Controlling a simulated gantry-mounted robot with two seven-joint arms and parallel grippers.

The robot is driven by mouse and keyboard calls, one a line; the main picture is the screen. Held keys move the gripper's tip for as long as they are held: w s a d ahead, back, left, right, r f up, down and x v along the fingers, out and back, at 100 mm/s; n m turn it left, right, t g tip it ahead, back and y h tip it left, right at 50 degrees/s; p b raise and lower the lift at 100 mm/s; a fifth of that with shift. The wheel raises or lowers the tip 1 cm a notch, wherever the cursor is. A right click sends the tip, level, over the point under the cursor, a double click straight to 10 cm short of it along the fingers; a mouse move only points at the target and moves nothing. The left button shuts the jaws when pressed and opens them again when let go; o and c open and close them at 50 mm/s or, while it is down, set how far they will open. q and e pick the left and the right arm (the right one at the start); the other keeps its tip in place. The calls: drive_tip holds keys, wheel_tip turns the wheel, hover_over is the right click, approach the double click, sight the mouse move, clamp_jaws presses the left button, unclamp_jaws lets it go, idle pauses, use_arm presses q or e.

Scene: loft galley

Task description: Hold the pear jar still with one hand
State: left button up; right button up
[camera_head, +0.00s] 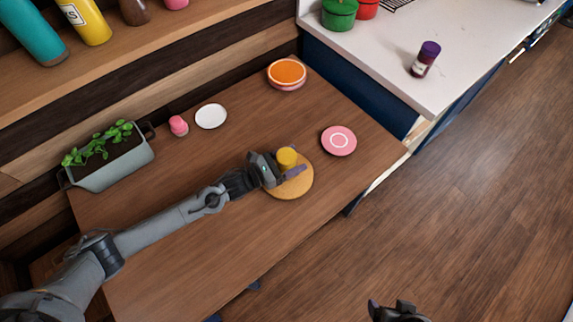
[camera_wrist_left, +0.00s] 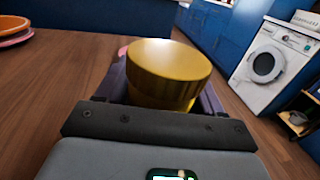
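The pear jar, a small jar with a yellow-gold lid (camera_head: 286,156), stands on a round yellow-tan board (camera_head: 297,189) on the wooden table. In the left wrist view the gold lid (camera_wrist_left: 168,68) fills the middle, and the jar's lower part is hidden by my gripper. My left gripper (camera_head: 281,171) reaches in from the left, low at the jar. Its dark purplish fingers lie along both sides, with no clear gap, so it looks shut on the jar. My right gripper (camera_head: 393,311) is partly in view at the bottom edge, away from the table; its opening is unclear.
A pink plate (camera_head: 339,141) lies right of the board. An orange-topped bowl (camera_head: 287,74), a white saucer (camera_head: 211,116), a small pink item (camera_head: 178,125) and a planter (camera_head: 115,168) stand along the back. A purple-lidded jar (camera_head: 425,59) is on the white counter. The table front is clear.

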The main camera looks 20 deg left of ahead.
sight(294, 155)
use_arm(q)
drive_tip(key=c, duration=0.6)
drive_tip(key=shift+r, duration=0.15)
drive_tip(key=shift+r, duration=0.5)
drive_tip(key=r, duration=0.1)
drive_tip(key=r+p, duration=0.1)
drive_tip(key=r, duration=0.1)
drive_tip(key=shift+s+d+r, duration=0.2)
drive_tip(key=shift+d+r, duration=0.1)
drive_tip(key=shift+d, duration=0.1)
drive_tip(key=s+d+r, duration=0.1)
drive_tip(key=d+r, duration=0.1)
drive_tip(key=d, duration=0.1)
drive_tip(key=s+d+r, duration=0.1)
drive_tip(key=d+r, duration=0.1)
drive_tip(key=d, duration=0.1)
drive_tip(key=s+d+r+p, duration=0.1)
drive_tip(key=d+r, duration=0.1)
drive_tip(key=d, duration=0.2)
drive_tip(key=shift+s+d+r, duration=0.1)
drive_tip(key=shift+s, duration=0.2)
